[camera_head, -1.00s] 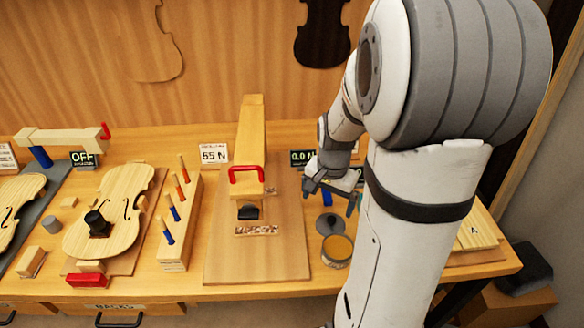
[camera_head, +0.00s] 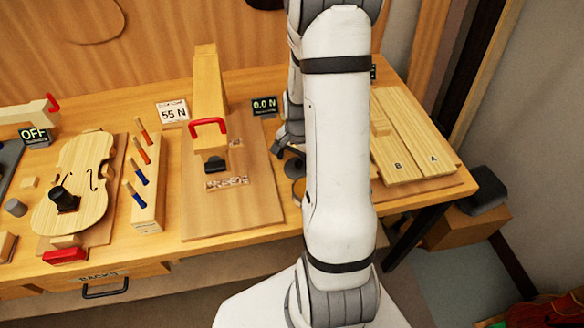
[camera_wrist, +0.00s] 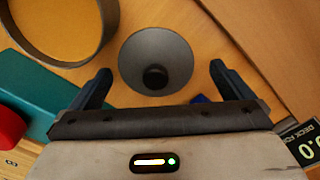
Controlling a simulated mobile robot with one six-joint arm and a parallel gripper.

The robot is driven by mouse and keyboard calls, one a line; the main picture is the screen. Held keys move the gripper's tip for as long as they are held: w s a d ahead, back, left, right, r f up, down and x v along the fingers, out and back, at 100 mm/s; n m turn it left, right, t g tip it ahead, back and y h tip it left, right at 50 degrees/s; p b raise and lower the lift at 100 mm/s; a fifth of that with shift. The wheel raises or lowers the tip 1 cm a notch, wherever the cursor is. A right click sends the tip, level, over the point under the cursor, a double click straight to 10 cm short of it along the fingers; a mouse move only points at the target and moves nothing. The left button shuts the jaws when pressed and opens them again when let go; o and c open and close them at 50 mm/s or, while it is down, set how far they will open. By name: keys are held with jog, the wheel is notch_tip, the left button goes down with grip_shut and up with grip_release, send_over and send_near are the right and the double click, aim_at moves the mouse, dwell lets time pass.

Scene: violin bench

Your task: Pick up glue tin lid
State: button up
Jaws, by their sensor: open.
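The glue tin lid (camera_wrist: 141,52) is a grey disc with a dark round knob, lying on the wooden bench. In the wrist view it sits between and just beyond the fingertips of my gripper (camera_wrist: 160,69). My gripper is open and empty, with one finger to each side of the lid. The open glue tin (camera_wrist: 101,40) with amber glue stands beside the lid at the upper left. In the head view my gripper (camera_head: 287,142) is by the lid (camera_head: 293,168), and my arm hides part of the lid and tin.
A teal block (camera_wrist: 38,92) and a red part (camera_wrist: 8,128) lie left in the wrist view. In the head view a wooden press (camera_head: 211,105) stands left of my gripper, with a 0.0 N display (camera_head: 264,106) behind. Boards A and B (camera_head: 415,140) lie to the right.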

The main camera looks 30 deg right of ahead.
jog(key=shift+f, duration=0.2)
jog(key=shift+c, duration=0.4)
jog(key=c, duration=0.9)
jog(key=shift+r, duration=0.1)
